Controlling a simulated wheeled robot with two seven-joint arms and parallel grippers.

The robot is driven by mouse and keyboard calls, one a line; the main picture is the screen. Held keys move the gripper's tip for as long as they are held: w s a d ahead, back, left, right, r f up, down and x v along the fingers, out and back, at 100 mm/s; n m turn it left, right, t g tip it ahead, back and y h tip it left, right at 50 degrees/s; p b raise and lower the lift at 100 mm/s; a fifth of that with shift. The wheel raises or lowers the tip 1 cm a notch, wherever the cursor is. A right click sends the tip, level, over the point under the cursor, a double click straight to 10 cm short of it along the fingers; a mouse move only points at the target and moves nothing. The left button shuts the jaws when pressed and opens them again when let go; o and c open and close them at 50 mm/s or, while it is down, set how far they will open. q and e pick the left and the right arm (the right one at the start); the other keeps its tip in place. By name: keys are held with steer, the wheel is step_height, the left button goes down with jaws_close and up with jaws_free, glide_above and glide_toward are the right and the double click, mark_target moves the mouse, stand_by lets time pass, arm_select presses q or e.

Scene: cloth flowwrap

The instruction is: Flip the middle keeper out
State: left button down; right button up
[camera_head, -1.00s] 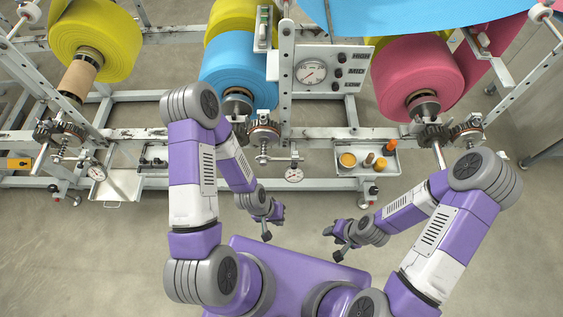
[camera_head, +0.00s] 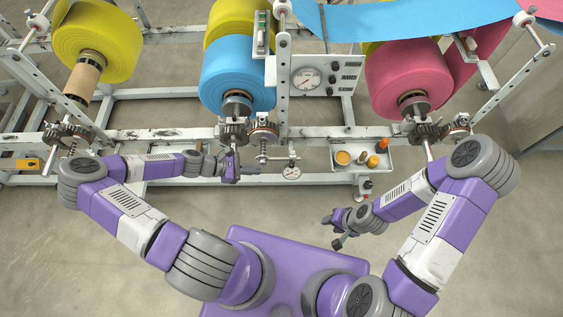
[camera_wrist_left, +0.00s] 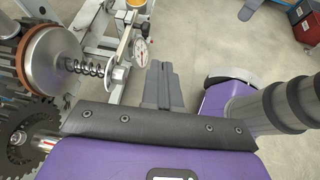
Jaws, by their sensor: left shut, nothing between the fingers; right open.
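The middle station carries a blue roll (camera_head: 235,72) on a shaft, with a dark gear (camera_head: 233,133) and a brake drum (camera_head: 264,131) below its near end. I cannot make out the middle keeper by itself; the shaft end is partly behind my left gripper and wrist. My left gripper (camera_head: 256,170) is shut and empty, just in front of the frame rail below the gear, its fingers pointing right. In the left wrist view the shut fingers (camera_wrist_left: 160,85) are over open floor, with the drum (camera_wrist_left: 50,60) and gear (camera_wrist_left: 25,135) at left. My right gripper (camera_head: 331,231) is open and empty over the floor.
A dial gauge (camera_head: 291,172) hangs just right of my left gripper. A grey tray (camera_head: 345,166) with orange containers stands on the right. A yellow roll (camera_head: 95,40) is at left and a pink roll (camera_head: 408,80) at right. The front floor is clear.

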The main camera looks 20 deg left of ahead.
arm_select(q)
steer(key=a+r, duration=0.1)
steer(key=a+n+t, duration=0.1)
steer(key=shift+w+a+r+n, duration=0.2)
steer(key=shift+a+r+n, duration=0.1)
steer(key=shift+a+r, duration=0.1)
steer(key=shift+d+f, duration=0.1)
steer(key=b+x, duration=0.2)
steer(key=x, duration=1.2)
steer(key=shift+b, duration=0.3)
steer(key=d, duration=0.2)
steer(key=w+d, duration=0.1)
steer(key=d+p, duration=0.1)
steer(key=d, duration=0.1)
steer(key=shift+w+d+r, duration=0.2)
steer(key=shift+w+d, duration=0.1)
steer(key=shift+d, duration=0.15)
